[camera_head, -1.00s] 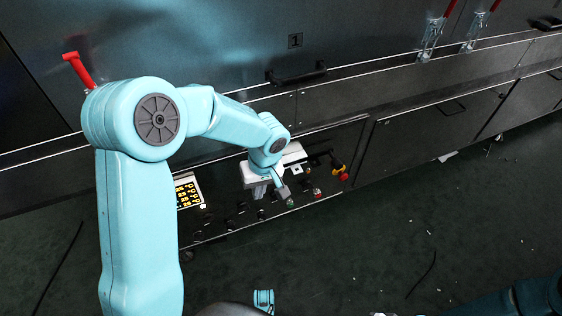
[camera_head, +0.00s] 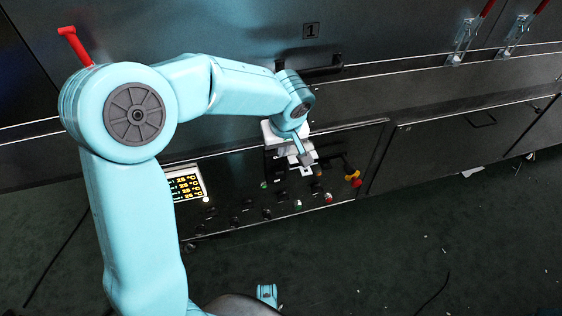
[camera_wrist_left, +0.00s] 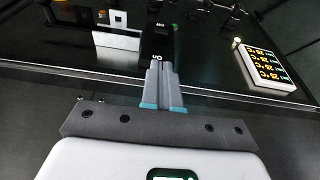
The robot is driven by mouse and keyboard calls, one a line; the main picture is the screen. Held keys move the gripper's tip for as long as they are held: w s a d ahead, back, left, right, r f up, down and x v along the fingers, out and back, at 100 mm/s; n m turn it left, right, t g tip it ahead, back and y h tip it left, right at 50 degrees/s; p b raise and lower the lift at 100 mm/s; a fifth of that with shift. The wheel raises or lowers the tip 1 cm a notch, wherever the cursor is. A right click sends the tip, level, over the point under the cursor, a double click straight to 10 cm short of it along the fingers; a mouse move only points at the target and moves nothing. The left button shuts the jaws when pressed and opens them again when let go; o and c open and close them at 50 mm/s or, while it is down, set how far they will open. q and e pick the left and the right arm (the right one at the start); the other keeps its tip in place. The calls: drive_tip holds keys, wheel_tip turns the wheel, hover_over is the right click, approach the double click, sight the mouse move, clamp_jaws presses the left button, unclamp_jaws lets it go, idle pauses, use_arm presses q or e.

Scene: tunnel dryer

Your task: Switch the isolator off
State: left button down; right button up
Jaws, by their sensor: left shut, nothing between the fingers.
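A dark control panel (camera_head: 232,226) carries several small switches and buttons. A red-and-yellow handle (camera_head: 353,179) sits near its right end; whether this is the isolator I cannot tell for sure. My left gripper (camera_head: 306,159) is over the panel, left of that handle, its fingers shut and empty. In the left wrist view the shut fingertips (camera_wrist_left: 161,66) point at a black block (camera_wrist_left: 159,38) marked "On", very close to it; whether they touch I cannot tell.
A lit yellow-digit display (camera_head: 186,186) is at the panel's left. A black bar handle (camera_head: 312,72) is on the door above. Red levers (camera_head: 75,45) stand higher up. The floor (camera_head: 400,250) in front is mostly clear.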

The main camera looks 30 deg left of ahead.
sight(279, 170)
use_arm(q)
drive_tip(key=b+x, duration=0.3)
drive_tip(key=x, duration=0.7)
drive_tip(key=shift+w, duration=0.1)
